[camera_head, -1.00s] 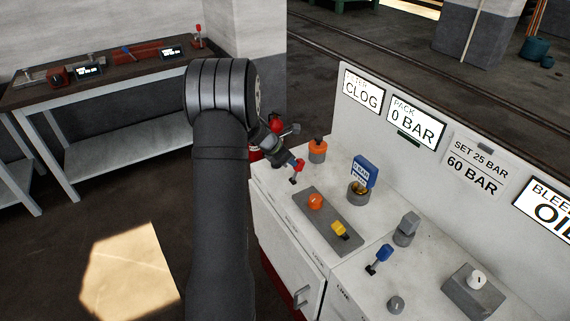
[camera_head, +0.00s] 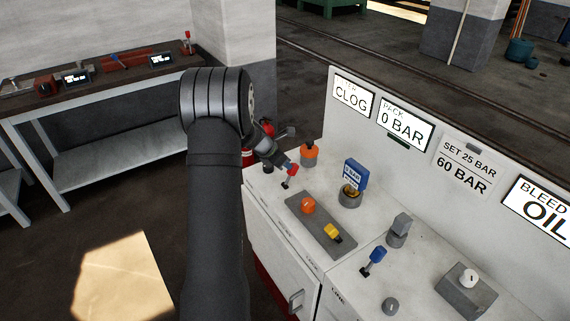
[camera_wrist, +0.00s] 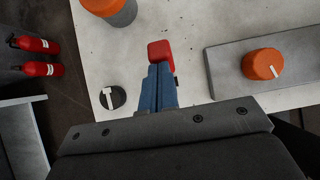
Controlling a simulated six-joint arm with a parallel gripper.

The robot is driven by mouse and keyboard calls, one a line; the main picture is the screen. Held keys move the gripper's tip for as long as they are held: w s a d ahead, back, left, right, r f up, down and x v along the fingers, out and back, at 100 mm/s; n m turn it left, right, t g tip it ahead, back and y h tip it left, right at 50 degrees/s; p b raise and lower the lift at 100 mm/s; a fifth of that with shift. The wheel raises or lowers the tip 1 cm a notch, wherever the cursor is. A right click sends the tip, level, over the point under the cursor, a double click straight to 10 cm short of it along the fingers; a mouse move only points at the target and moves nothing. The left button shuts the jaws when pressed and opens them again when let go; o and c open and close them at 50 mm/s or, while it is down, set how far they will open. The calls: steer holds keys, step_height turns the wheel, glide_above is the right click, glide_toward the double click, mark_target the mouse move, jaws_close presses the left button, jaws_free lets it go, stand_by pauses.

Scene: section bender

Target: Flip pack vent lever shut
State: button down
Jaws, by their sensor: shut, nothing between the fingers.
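The lever with a red block handle (camera_head: 291,170) stands at the near left of the white console, tilted up to the right from a small dark base; its label is too small to read. In the wrist view the red handle (camera_wrist: 161,52) lies just beyond my blue fingertips. My gripper (camera_head: 282,162) is shut and empty, close against the red handle; whether they touch is unclear. In the wrist view the closed fingers (camera_wrist: 158,75) hide the lever's stem. The PACK display (camera_head: 404,122) on the back panel reads 0 BAR.
Right of the lever is a grey plate (camera_head: 312,238) with orange and yellow controls. An orange-topped knob (camera_head: 309,152) stands behind, and a black round knob (camera_wrist: 112,97) lies left of the fingers. A blue lever (camera_head: 374,259) is farther right. Red extinguishers (camera_wrist: 40,45) stand beyond the console.

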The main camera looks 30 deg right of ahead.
steer(key=shift+r, duration=0.35)
steer(key=d+v, duration=0.1)
steer(key=v, duration=1.1)
steer(key=shift+a+r, duration=0.15)
steer(key=shift+r, duration=0.4)
steer(key=shift+h, duration=0.6)
steer(key=f, duration=0.4)
steer(key=d+f, duration=0.1)
steer(key=f, duration=0.7)
steer(key=shift+d+f, duration=0.25)
steer(key=shift+d, duration=0.15)
steer(key=shift+a+f+h, duration=0.25)
steer(key=shift+a+h, duration=0.3)
steer(key=shift+h, duration=0.25)
